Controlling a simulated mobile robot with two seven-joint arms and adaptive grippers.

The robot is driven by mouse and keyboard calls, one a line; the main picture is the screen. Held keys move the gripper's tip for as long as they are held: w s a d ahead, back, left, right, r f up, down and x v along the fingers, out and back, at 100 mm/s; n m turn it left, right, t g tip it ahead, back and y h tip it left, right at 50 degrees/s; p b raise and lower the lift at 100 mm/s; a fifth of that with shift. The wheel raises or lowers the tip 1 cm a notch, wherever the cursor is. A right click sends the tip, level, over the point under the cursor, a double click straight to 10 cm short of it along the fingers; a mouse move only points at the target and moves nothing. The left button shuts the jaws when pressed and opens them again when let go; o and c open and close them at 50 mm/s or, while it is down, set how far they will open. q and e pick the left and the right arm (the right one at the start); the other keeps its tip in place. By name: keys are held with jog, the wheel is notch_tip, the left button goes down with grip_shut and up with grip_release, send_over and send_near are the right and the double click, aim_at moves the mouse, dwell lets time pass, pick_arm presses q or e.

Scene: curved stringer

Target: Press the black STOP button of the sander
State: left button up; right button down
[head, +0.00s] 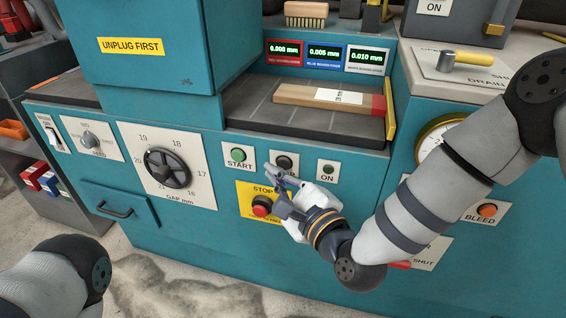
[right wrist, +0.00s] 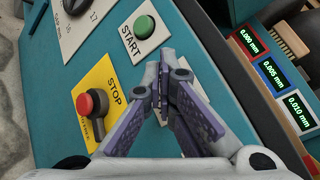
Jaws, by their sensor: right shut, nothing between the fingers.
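The black button (head: 284,162) is on a pale plate on the sander's teal front (head: 330,240), between the green START button and a small ON lamp. Its label is hidden by my right gripper (head: 273,172). The right gripper is shut and empty, its tips just in front of the lower part of that plate; I cannot tell if they touch. In the right wrist view, the shut fingertips (right wrist: 161,72) cover the black button, and only bits of its plate show. Only part of my left arm shows in the head view; its gripper is outside it.
The green START button (head: 237,155) is just left. A red button (head: 261,205) on a yellow STOP plate sits below, close to my right gripper. A GAP handwheel (head: 167,168) is further left. A wooden board (head: 330,97) lies on the bed above.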

jog(key=s, duration=0.1)
jog(key=s+a+p, duration=0.1)
jog(key=s, duration=0.2)
jog(key=shift+s+a, duration=0.3)
jog(key=shift+s, duration=0.05)
dwell(0.8)
